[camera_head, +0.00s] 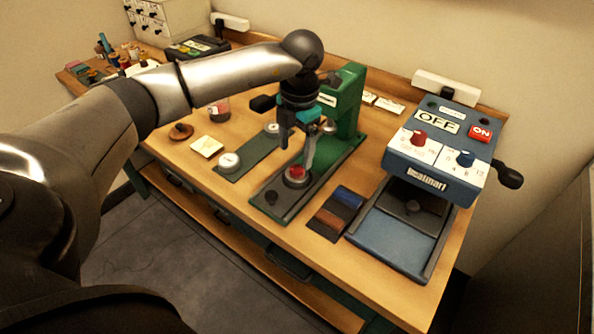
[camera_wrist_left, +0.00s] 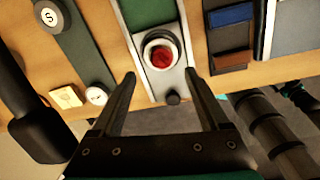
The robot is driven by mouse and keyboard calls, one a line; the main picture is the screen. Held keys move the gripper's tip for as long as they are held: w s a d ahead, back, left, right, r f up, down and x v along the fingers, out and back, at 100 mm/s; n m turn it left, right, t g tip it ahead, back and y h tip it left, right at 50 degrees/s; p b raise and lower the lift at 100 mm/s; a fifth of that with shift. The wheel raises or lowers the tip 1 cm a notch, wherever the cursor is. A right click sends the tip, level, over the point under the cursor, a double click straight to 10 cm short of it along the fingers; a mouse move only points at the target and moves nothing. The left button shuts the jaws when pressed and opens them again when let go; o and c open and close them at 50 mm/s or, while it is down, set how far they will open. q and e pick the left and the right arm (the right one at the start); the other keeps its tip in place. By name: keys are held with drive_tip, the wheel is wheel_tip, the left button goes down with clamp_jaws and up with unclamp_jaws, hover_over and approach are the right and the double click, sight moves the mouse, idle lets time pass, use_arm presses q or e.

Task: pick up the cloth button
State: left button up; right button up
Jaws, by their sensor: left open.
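The cloth button, a small red round piece (camera_head: 297,171), sits in a pale ring-shaped die on the base of the green press (camera_head: 348,100). In the left wrist view the red button (camera_wrist_left: 161,57) is centred in its pale ring, just beyond the fingertips. My left gripper (camera_head: 298,146) points down above the button with its fingers apart and nothing between them. In the left wrist view its two fingers (camera_wrist_left: 160,75) lie to either side of the press base, apart from the button. My right gripper is not in view.
A blue machine (camera_head: 436,150) with knobs and an OFF sign stands to the right. A small tray with blue and brown pieces (camera_head: 335,214) lies between it and the press. A grey strip (camera_head: 251,151) with round dies lies left of the press. The table's front edge is close.

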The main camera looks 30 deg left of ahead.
sight(297, 167)
use_arm(q)
drive_tip(key=f, duration=0.5)
drive_tip(key=shift+w+d+f, duration=0.1)
drive_tip(key=shift+w+f, duration=0.05)
drive_tip(key=shift+w, duration=0.15)
clamp_jaws()
